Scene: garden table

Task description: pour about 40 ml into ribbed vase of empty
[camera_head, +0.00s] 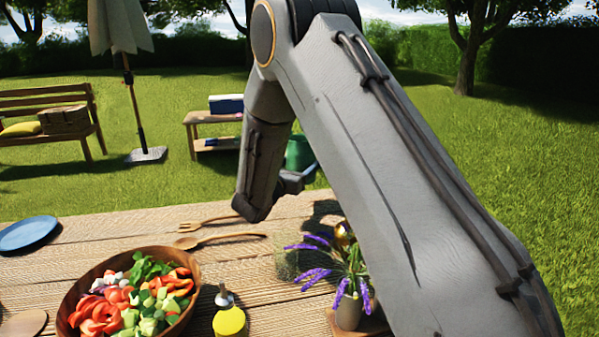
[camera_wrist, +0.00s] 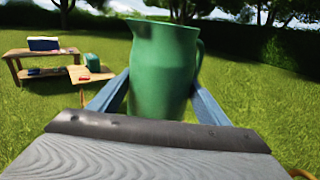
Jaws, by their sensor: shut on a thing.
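A green pitcher (camera_wrist: 163,70) is held between the two blue fingers of my gripper (camera_wrist: 162,88) in the wrist view. It looks about upright, with its spout to the left and handle to the right; its contents are hidden. In the head view the pitcher (camera_head: 297,152) shows partly behind my arm, above the table's far edge, with my gripper (camera_head: 309,172) beside it. A small vase (camera_head: 349,313) with purple flowers stands near the front, partly covered by my arm. A faint clear vessel (camera_head: 286,264) seems to stand left of the flowers; I cannot tell which is the ribbed vase.
The wooden table (camera_head: 235,262) holds a salad bowl (camera_head: 68,318), a yellow-bodied bottle (camera_head: 229,321), a wooden fork (camera_head: 205,223), a wooden spoon (camera_head: 220,239) and a blue plate (camera_head: 28,233). A gold round object (camera_head: 344,232) is by the flowers. My arm hides the table's right side.

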